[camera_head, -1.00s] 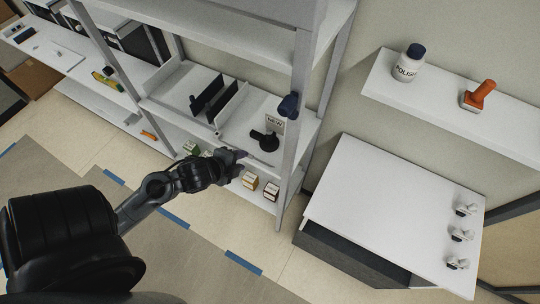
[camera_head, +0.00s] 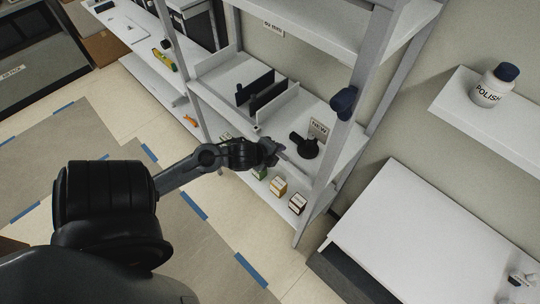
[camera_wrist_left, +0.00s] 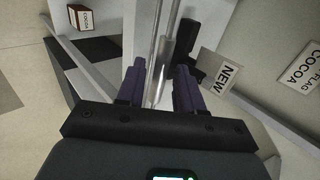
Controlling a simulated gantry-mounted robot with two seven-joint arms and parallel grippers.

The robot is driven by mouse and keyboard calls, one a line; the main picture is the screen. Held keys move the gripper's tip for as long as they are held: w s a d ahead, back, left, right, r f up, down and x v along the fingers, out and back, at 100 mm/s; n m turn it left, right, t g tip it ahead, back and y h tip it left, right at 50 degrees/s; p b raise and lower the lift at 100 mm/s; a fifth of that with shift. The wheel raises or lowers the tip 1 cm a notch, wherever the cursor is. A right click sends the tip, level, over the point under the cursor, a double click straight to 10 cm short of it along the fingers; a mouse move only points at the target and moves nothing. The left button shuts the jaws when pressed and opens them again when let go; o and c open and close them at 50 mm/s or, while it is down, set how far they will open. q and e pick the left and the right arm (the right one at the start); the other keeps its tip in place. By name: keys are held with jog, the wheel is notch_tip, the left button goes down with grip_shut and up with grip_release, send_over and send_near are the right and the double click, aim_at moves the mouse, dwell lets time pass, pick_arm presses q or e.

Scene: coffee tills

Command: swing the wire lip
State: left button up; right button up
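My left gripper (camera_head: 270,151) is at the front edge of the shelf unit's middle shelf, left of the dark round-based stand. In the left wrist view its two purple fingers (camera_wrist_left: 161,88) are spread apart. A pale metallic bar, seemingly the wire lip (camera_wrist_left: 164,52), runs lengthwise between and beyond them; I cannot tell whether either finger touches it. In the head view the lip is hard to tell from the shelf edge beside the gripper. My right gripper is in neither view.
A "NEW" card (camera_head: 318,129) and dark stand (camera_head: 304,146) are close to the gripper. Dark upright panels (camera_head: 262,92) stand farther left. Small boxes (camera_head: 278,187) sit on the lower shelf. A grey post (camera_head: 352,112) with a dark knob (camera_head: 344,101) rises at the right.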

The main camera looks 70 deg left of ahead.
pick_arm(q)
jog(key=shift+w, duration=0.1)
jog(key=shift+c, duration=1)
grip_shut()
jog(key=shift+w+a+r+p, duration=0.2)
jog(key=shift+w+r+p, duration=0.25)
jog(key=shift+p, duration=0.35)
jog(key=shift+w+f, duration=0.1)
jog(key=shift+w, duration=0.15)
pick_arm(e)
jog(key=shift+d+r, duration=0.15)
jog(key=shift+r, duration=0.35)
pick_arm(q)
jog(key=shift+a, duration=0.1)
jog(key=shift+w+a+p, duration=0.25)
jog(key=shift+w+p, duration=0.05)
jog(key=shift+w, duration=0.35)
jog(key=shift+o, duration=1.9)
grip_release()
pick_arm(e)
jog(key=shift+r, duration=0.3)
